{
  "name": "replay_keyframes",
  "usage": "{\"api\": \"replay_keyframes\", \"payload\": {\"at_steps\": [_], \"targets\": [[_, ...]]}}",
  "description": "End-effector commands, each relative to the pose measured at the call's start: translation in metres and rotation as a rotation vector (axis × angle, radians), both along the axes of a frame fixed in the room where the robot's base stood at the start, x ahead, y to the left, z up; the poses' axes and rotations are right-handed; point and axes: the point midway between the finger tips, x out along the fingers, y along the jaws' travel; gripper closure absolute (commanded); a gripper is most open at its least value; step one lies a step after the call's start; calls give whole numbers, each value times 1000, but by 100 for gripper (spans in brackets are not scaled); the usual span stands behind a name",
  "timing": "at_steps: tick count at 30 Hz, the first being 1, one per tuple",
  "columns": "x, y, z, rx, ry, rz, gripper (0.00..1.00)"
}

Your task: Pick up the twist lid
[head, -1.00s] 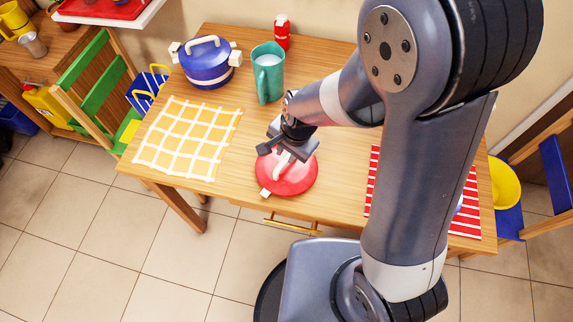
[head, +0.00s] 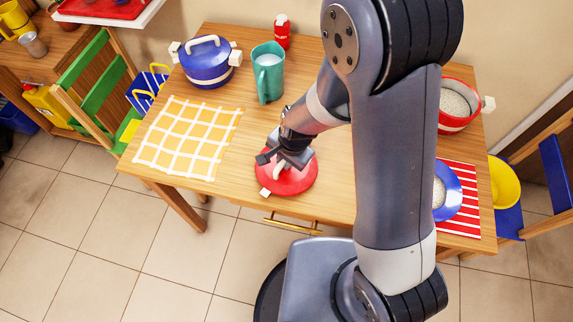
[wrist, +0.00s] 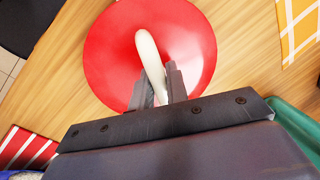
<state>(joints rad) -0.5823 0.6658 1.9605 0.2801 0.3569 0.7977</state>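The twist lid (head: 298,183) is a round red disc with a curved white handle and a small white block at its rim. It lies on the wooden table near the front edge. In the wrist view the lid (wrist: 105,50) fills the upper middle. My gripper (head: 283,168) is low over the lid, and its fingers (wrist: 160,82) stand close on both sides of the white handle (wrist: 150,52). The fingers look shut on the handle; the contact is partly hidden. The lid shows no visible gap above the table.
A blue lidded pot (head: 207,69), a green jug (head: 269,83) and a red bottle (head: 282,35) stand behind. A yellow checked cloth (head: 187,137) lies left. A red pan (head: 453,124) with grains and a blue plate (head: 453,201) on a striped mat (head: 461,231) are right.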

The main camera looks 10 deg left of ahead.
Motion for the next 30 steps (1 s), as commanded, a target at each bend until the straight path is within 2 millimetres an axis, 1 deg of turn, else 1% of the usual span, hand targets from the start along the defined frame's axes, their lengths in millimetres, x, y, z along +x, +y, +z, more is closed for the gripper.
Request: {"api": "replay_keyframes", "payload": {"at_steps": [2,12,16,20,24,30], "targets": [[0,0,0,0,0,0,100],[0,0,1,1,0,0,100],[1,1,8,3,-3,0,100],[1,1,26,4,-6,0,100],[1,1,51,5,-6,1,100],[1,0,82,3,-4,0,100]]}}
